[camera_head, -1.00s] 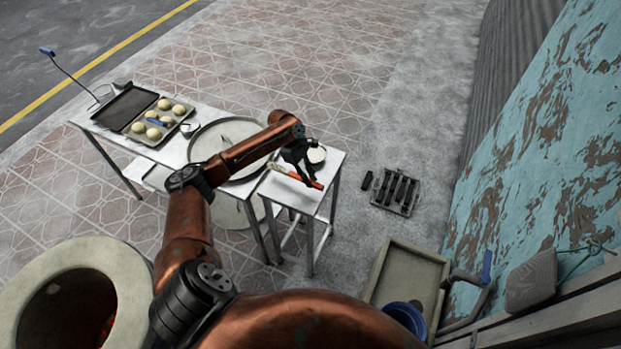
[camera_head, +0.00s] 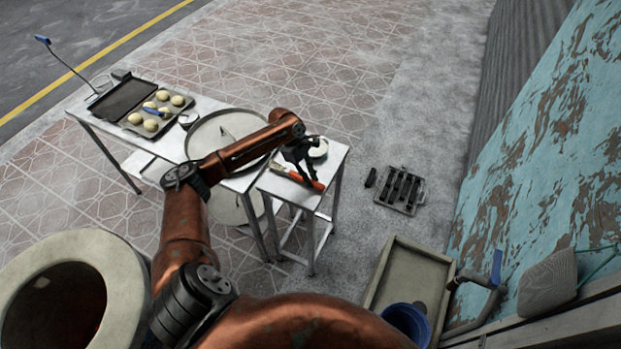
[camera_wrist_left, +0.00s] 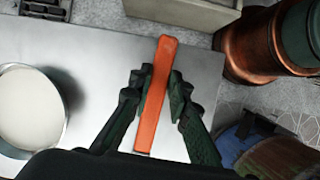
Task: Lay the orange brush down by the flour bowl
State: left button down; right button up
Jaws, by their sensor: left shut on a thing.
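The orange brush (camera_head: 314,184) is at the small white side table (camera_head: 322,192), and its orange handle (camera_wrist_left: 157,95) runs between my left fingers in the left wrist view. My left gripper (camera_head: 306,178), also seen in the wrist view (camera_wrist_left: 156,90), is shut on that handle. The brush is at or just above the tabletop; I cannot tell whether it touches. The flour bowl (camera_head: 318,149), round with white contents, stands on the same table, beside the gripper; it also shows at the left of the wrist view (camera_wrist_left: 30,108). My right gripper is not in view.
A longer table holds a large round pan (camera_head: 203,140), a tray of dough balls (camera_head: 136,122) and a dark lid. A black rack (camera_head: 410,192) lies on the floor to the right. A trough (camera_head: 440,262) with a blue bucket (camera_head: 408,318) stands nearer.

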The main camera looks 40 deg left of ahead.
pick_arm(q)
jog(key=shift+f, duration=0.4)
jog(key=c, duration=1.7)
grip_release()
jog(key=shift+c, duration=0.2)
jog(key=v, duration=1.2)
